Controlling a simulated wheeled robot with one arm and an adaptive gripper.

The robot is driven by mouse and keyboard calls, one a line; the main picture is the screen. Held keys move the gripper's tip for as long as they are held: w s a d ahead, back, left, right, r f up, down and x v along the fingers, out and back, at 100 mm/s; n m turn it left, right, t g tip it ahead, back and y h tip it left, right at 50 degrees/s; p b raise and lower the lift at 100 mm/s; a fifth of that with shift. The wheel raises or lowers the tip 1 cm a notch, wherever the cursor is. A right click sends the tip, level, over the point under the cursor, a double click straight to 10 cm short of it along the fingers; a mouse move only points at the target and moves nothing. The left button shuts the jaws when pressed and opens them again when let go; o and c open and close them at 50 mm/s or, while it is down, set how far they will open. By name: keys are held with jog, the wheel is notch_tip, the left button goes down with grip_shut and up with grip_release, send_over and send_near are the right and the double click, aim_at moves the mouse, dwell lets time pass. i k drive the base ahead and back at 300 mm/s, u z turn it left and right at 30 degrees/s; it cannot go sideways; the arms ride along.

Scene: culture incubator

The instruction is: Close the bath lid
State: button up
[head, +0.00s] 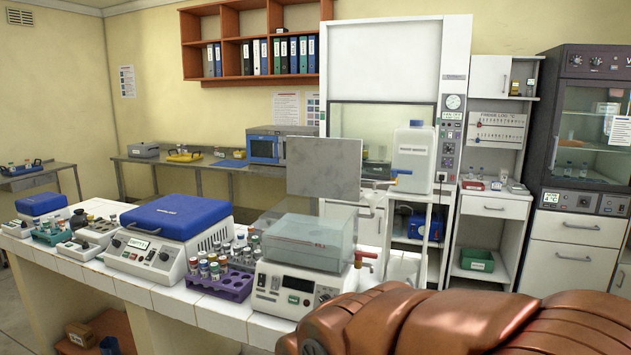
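The bath (300,277) is a white box with a control panel and a clear, bluish tank (309,240) on top, standing at the right end of the white tiled bench. A flat grey panel (325,168), which looks like its lid, stands upright above the back of the tank. I cannot clearly see how the panel joins the bath. A red-handled tap sticks out at the tank's right side (365,257). My copper-coloured arm fills the lower right, in front of and to the right of the bath. My gripper's fingers are not in view.
A purple rack of bottles (219,284) stands close to the bath's left. Left of it is a white device with a blue lid (176,215). A white water container (413,157) on a stand is behind right. A fume hood (395,60) stands behind.

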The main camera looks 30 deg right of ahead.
aim_at(317, 167)
jog(key=z, duration=0.05)
jog(key=k, duration=0.8)
jog(key=z, duration=1.95)
jog(key=i, duration=5)
jog(key=u, duration=4.15)
